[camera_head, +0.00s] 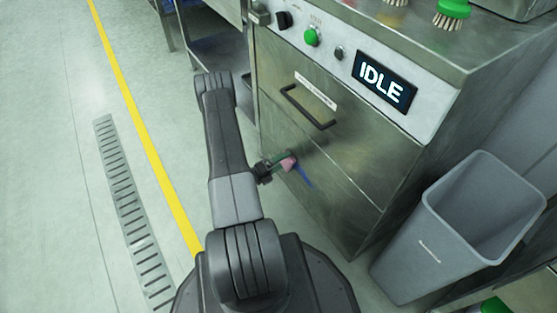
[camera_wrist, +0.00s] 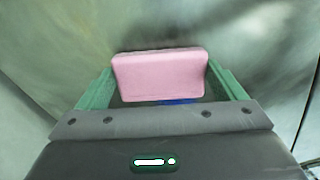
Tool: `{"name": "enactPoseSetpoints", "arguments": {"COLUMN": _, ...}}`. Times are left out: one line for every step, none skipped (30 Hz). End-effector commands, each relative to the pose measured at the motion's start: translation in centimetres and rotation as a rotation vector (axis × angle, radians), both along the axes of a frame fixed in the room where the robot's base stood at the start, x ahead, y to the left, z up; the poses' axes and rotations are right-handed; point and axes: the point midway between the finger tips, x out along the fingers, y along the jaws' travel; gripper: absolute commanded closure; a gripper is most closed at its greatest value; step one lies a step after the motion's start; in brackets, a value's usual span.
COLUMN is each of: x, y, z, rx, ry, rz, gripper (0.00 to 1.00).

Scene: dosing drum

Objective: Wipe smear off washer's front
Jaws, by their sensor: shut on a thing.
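The washer (camera_head: 345,190) is a brushed-metal cabinet with a dark handle and an "IDLE" display on its upper panel. A blue smear (camera_head: 303,177) marks its lower front, just right of and below my gripper (camera_head: 277,166). My gripper is shut on a pink sponge (camera_head: 289,162), held at the washer's front. In the wrist view the sponge (camera_wrist: 160,73) sits between the green fingers, with a strip of blue (camera_wrist: 180,101) showing at its lower edge. The sponge and gripper may hide part of the smear. I cannot tell whether the sponge touches the metal.
A grey bin (camera_head: 478,215) stands right of the washer. The washer's handle (camera_head: 308,107) juts out above the sponge. Green-topped brushes (camera_head: 454,9) are on top of the washer. The floor at left is clear, with a yellow line (camera_head: 133,105) and a drain grate (camera_head: 130,210).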

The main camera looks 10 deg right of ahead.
Motion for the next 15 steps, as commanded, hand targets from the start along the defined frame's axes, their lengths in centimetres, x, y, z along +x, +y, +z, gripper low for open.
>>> {"name": "enactPoseSetpoints", "arguments": {"x": -0.23, "y": -0.05, "z": 0.02, "rx": 0.000, "ry": 0.001, "rz": 0.000, "gripper": 0.34}}
{"name": "enactPoseSetpoints", "arguments": {"x": -0.30, "y": -0.06, "z": 0.02, "rx": 0.000, "ry": 0.001, "rz": 0.000, "gripper": 0.34}}
{"name": "enactPoseSetpoints", "arguments": {"x": -0.34, "y": -0.07, "z": 0.02, "rx": 0.000, "ry": 0.001, "rz": 0.000, "gripper": 0.34}}
{"name": "enactPoseSetpoints", "arguments": {"x": -0.34, "y": -0.07, "z": 0.01, "rx": 0.000, "ry": 0.001, "rz": 0.000, "gripper": 0.34}}
{"name": "enactPoseSetpoints", "arguments": {"x": -0.33, "y": -0.07, "z": 0.01, "rx": 0.000, "ry": 0.001, "rz": 0.000, "gripper": 0.34}}
{"name": "enactPoseSetpoints", "arguments": {"x": -0.32, "y": -0.06, "z": 0.00, "rx": 0.000, "ry": 0.001, "rz": 0.000, "gripper": 0.34}}
{"name": "enactPoseSetpoints", "arguments": {"x": -0.31, "y": -0.06, "z": 0.01, "rx": 0.000, "ry": 0.001, "rz": 0.000, "gripper": 0.34}}
{"name": "enactPoseSetpoints", "arguments": {"x": -0.31, "y": -0.06, "z": 0.01, "rx": 0.000, "ry": 0.001, "rz": 0.000, "gripper": 0.34}}
{"name": "enactPoseSetpoints", "arguments": {"x": -0.32, "y": -0.06, "z": 0.00, "rx": 0.000, "ry": 0.001, "rz": 0.000, "gripper": 0.34}}
{"name": "enactPoseSetpoints", "arguments": {"x": -0.33, "y": -0.08, "z": 0.00, "rx": 0.000, "ry": 0.001, "rz": 0.000, "gripper": 0.34}}
{"name": "enactPoseSetpoints", "arguments": {"x": -0.36, "y": -0.10, "z": 0.00, "rx": 0.000, "ry": 0.001, "rz": 0.000, "gripper": 0.34}}
{"name": "enactPoseSetpoints", "arguments": {"x": -0.45, "y": -0.14, "z": 0.00, "rx": 0.000, "ry": 0.001, "rz": 0.000, "gripper": 0.34}}
{"name": "enactPoseSetpoints", "arguments": {"x": -0.54, "y": -0.20, "z": 0.00, "rx": -0.001, "ry": 0.002, "rz": 0.000, "gripper": 0.34}}
{"name": "enactPoseSetpoints", "arguments": {"x": -0.64, "y": -0.26, "z": 0.00, "rx": -0.001, "ry": 0.002, "rz": 0.000, "gripper": 0.34}}
{"name": "enactPoseSetpoints", "arguments": {"x": -0.82, "y": -0.36, "z": -0.01, "rx": 0.000, "ry": 0.002, "rz": -0.001, "gripper": 0.34}}
